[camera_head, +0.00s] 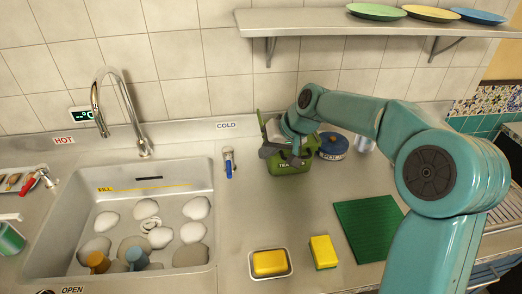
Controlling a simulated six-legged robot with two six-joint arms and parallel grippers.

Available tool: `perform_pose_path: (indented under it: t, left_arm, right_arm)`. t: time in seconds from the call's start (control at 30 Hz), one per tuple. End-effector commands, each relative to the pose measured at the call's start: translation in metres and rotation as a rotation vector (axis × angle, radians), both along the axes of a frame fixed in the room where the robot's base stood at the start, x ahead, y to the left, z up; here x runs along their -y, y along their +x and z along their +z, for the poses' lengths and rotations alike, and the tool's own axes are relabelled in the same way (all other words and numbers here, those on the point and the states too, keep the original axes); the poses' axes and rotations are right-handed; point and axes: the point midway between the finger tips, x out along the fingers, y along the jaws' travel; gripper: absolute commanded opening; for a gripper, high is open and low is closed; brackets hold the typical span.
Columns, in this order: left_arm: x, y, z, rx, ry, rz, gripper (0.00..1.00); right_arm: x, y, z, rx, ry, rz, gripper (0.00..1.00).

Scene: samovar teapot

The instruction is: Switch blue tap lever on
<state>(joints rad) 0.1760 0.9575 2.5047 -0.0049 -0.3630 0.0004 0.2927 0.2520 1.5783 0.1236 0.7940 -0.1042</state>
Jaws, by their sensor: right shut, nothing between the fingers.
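The blue tap lever (229,169) hangs on a small metal tap at the right rim of the sink, below the COLD label (226,125). It points downward. My right gripper (267,148) is to the right of the lever, in front of a green tin marked TEA (290,168), and is apart from the lever. Its fingers are shut with nothing seen between them. Part of the tin is hidden behind my gripper. My left gripper is not in view.
The sink (205,240) holds several pale stones and two cups. A red lever (27,187) is at the left, near the HOT label. A yellow block in a dish (284,275), a yellow sponge (323,252) and a green mat (368,228) lie on the counter.

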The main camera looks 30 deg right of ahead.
Motion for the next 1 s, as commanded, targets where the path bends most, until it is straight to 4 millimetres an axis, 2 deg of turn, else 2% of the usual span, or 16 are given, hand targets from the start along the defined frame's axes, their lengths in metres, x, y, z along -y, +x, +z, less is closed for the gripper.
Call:
perform_pose_path:
  t: [0.1, 0.33, 0.43, 0.6, 1.0]
  left_arm:
    - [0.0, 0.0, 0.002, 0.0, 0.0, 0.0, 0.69]
    - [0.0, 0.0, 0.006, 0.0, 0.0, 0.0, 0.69]
    - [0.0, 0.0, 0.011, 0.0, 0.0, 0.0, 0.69]
    - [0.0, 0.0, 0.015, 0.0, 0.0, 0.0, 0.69]
    - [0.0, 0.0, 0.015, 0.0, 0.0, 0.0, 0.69]
  right_arm:
    - [-0.008, 0.014, -0.023, -0.004, 0.002, 0.002, 0.0]
    - [-0.02, 0.04, -0.063, -0.004, 0.002, 0.002, 0.0]
    - [-0.037, 0.048, -0.061, -0.001, 0.0, 0.005, 0.0]
    - [-0.051, 0.055, -0.066, -0.001, 0.0, 0.003, 0.0]
    - [-0.054, 0.056, -0.067, 0.001, 0.0, 0.001, 0.0]
